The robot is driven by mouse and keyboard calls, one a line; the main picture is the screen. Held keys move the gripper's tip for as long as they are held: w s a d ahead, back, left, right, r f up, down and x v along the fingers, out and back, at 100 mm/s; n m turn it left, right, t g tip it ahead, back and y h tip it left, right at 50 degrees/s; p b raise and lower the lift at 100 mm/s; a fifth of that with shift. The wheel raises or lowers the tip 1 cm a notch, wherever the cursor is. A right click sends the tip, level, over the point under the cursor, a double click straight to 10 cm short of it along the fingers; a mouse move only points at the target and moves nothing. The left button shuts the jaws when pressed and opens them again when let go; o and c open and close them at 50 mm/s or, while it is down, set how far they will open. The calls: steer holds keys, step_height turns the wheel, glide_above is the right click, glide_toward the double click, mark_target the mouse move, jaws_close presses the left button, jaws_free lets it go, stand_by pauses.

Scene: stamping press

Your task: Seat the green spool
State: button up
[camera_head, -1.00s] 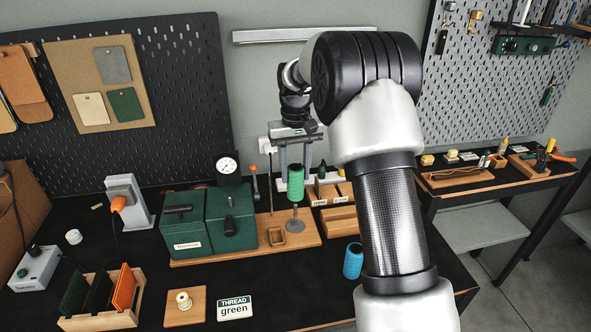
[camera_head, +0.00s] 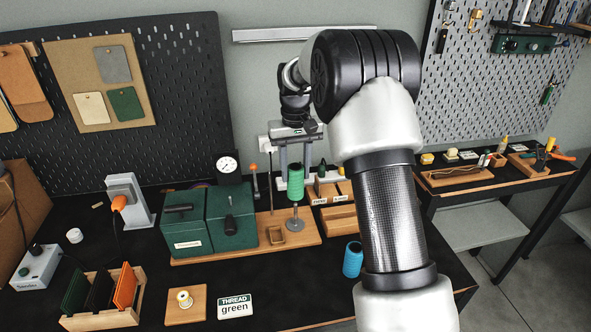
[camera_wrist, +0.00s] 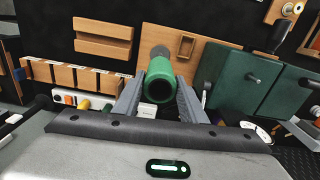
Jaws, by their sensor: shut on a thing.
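The green spool (camera_head: 295,182) is held between the two fingers of my gripper (camera_head: 295,168), upright over the grey spool stand (camera_head: 295,224) with its round foot. In the head view the spool's lower end is at the top of the stand's post. I cannot tell whether the post is inside the spool. In the wrist view my gripper (camera_wrist: 160,95) has a finger on each side of the green spool (camera_wrist: 160,82), whose open near end faces the camera. The stand's foot (camera_wrist: 160,52) shows just beyond the spool. A card reading "THREAD green" (camera_head: 235,306) lies on the table.
The green machine (camera_head: 232,220) stands left of the stand on the same wooden base (camera_head: 300,246). Wooden trays (camera_head: 340,218) lie to the right.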

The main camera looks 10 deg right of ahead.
mark_target(296, 201)
steer(key=shift+f+b, duration=3.1)
steer(key=shift+f, duration=2.5)
steer(key=shift+f, duration=0.2)
steer(key=o, duration=1.1)
steer(key=shift+o, duration=0.2)
step_height(296, 201, up, 17)
steer(key=shift+r+p, duration=0.2)
steer(key=shift+p, duration=0.15)
